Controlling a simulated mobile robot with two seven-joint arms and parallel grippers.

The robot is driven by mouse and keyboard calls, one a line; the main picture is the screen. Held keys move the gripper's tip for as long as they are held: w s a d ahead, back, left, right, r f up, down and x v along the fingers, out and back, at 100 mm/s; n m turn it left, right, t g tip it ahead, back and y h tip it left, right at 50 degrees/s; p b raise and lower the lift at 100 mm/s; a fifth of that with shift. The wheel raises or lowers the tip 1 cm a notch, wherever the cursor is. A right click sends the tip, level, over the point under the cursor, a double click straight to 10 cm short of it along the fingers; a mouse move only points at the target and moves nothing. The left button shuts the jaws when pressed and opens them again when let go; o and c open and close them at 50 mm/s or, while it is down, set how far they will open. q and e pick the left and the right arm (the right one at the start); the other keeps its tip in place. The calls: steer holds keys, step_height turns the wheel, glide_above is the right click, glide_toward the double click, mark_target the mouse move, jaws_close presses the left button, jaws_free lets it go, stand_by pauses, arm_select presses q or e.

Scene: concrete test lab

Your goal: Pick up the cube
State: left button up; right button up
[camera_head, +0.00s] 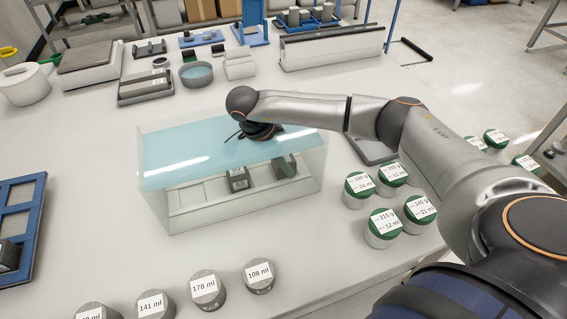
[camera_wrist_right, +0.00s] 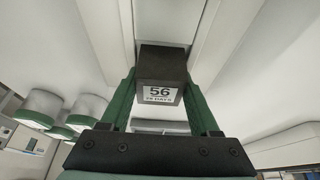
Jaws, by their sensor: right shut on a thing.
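My right gripper (camera_head: 258,131) reaches down into a clear tank (camera_head: 318,172) with pale blue water; its wrist shows at the surface in the head view. In the right wrist view the green fingers of my right gripper (camera_wrist_right: 160,92) are shut on a dark grey cube (camera_wrist_right: 160,66) with a white label reading 56 and, below, 28 DAYS. Through the tank's front wall, a dark labelled block (camera_head: 238,179) and a greenish-grey block-like shape (camera_head: 284,167) show; I cannot tell which belongs to the held cube or fingers. My left gripper is out of view.
Several green-lidded containers (camera_head: 382,228) stand right of the tank. Grey cylinders with volume labels (camera_head: 208,290) line the front edge. A blue-framed tray (camera_head: 38,225) is at left. A grey bowl (camera_head: 196,75) and scales (camera_head: 88,65) stand behind. White tabletop is bare between tray and tank.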

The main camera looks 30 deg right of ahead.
jaws_close()
steer(key=shift+r, duration=0.1)
step_height(320, 180, up, 10)
steer(key=shift+r+b, duration=0.1)
steer(key=shift+b, duration=0.2)
